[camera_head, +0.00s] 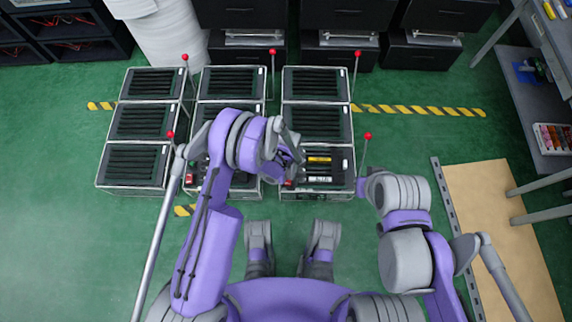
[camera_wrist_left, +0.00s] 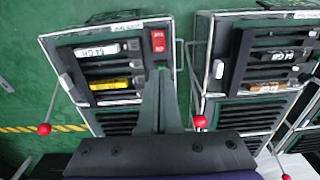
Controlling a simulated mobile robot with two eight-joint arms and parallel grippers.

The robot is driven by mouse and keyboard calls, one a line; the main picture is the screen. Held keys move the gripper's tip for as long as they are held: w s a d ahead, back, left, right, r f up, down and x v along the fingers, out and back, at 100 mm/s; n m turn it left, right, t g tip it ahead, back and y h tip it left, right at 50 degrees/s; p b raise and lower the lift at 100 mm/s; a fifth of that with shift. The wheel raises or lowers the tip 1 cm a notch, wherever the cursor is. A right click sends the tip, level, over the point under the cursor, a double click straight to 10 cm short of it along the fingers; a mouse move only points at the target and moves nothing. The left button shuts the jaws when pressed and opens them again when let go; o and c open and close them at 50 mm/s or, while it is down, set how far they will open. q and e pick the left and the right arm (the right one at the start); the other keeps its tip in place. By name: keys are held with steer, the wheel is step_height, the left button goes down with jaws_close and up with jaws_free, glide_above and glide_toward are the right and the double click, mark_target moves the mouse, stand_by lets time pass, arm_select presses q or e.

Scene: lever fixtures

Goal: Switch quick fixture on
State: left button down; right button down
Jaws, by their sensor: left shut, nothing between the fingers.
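The lever fixtures stand on the floor as black-slatted boxes in three columns. The front right fixture (camera_head: 335,193) carries a yellow part and a white part (camera_head: 318,178); it fills the left of the left wrist view (camera_wrist_left: 105,50). Its red switch (camera_wrist_left: 157,41) is at one corner. A red-knobbed lever (camera_head: 367,136) stands at its outer side, upright and apart from my gripper. My left gripper (camera_wrist_left: 161,85) is shut and empty, just over the fixture's edge beside the red switch. I cannot read which fixture is the quick one.
The front middle fixture (camera_wrist_left: 265,60) is close beside, partly under my left arm in the head view. Another red lever knob (camera_wrist_left: 200,121) is near my left gripper. Black cabinets (camera_head: 341,50) stand behind.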

arm_select(q)
steer(key=f+b, duration=0.2)
steer(key=f, duration=1.2)
steer(key=shift+w, duration=0.2)
steer(key=shift+b, duration=0.3)
steer(key=shift+w+f+g+b, duration=0.15)
steer(key=shift+f+g+b, duration=0.15)
steer(key=shift+f+b, duration=0.45)
steer(key=shift+r, duration=0.45)
steer(key=shift+s, duration=0.25)
